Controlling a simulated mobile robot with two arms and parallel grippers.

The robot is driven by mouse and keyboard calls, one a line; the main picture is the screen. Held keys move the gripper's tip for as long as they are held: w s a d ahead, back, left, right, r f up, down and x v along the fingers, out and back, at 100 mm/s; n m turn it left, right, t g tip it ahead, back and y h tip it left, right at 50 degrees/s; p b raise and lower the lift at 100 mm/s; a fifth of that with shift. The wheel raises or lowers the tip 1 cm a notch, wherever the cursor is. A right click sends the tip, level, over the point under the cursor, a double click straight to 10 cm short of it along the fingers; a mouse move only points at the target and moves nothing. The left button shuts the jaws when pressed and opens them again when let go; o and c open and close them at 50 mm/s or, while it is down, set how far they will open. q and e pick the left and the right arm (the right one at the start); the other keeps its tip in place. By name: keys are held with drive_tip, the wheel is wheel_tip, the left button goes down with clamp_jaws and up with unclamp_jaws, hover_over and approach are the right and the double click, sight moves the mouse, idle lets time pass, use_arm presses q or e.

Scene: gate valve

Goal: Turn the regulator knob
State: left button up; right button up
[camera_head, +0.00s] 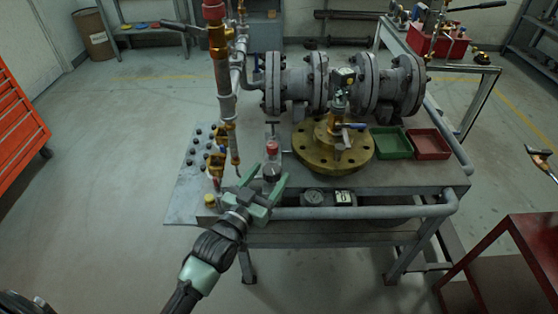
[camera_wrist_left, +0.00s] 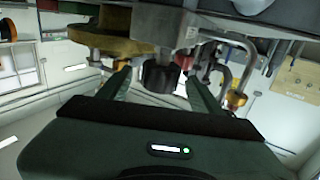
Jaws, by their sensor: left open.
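In the left wrist view a black ribbed knob (camera_wrist_left: 160,76) sticks out from a grey block (camera_wrist_left: 168,26). It lies between the two fingers of my left gripper (camera_wrist_left: 161,88) in that view. I see a gap on each side of the knob; its exact depth between the fingers is unclear. In the head view my left gripper (camera_head: 265,183) is open at the front edge of the grey workbench (camera_head: 400,180), just in front of a clear red-capped bowl or bottle (camera_head: 272,148). I cannot make out the knob clearly there. My right gripper is not in view.
A brass flange (camera_head: 333,158) stands on the bench, right of the gripper. Vertical pipes (camera_head: 224,90) rise behind it on the left. A large grey flanged valve (camera_head: 345,80) lies behind. Green (camera_head: 390,143) and red (camera_head: 428,144) trays sit to the right.

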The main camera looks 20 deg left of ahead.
sight(276, 165)
use_arm(q)
drive_tip(key=w, duration=0.3)
drive_tip(key=shift+d, duration=0.3)
drive_tip(key=shift+w+d+f, duration=0.1)
drive_tip(key=shift+w+d, duration=0.1)
drive_tip(key=shift+w, duration=0.75)
drive_tip(key=c, duration=1.4)
drive_tip(key=shift+m+h, duration=0.4)
drive_tip(key=shift+h, duration=0.2)
drive_tip(key=shift+d+m+g+h, duration=0.25)
drive_tip(key=shift+m+g+h, duration=0.35)
drive_tip(key=shift+h, duration=0.5)
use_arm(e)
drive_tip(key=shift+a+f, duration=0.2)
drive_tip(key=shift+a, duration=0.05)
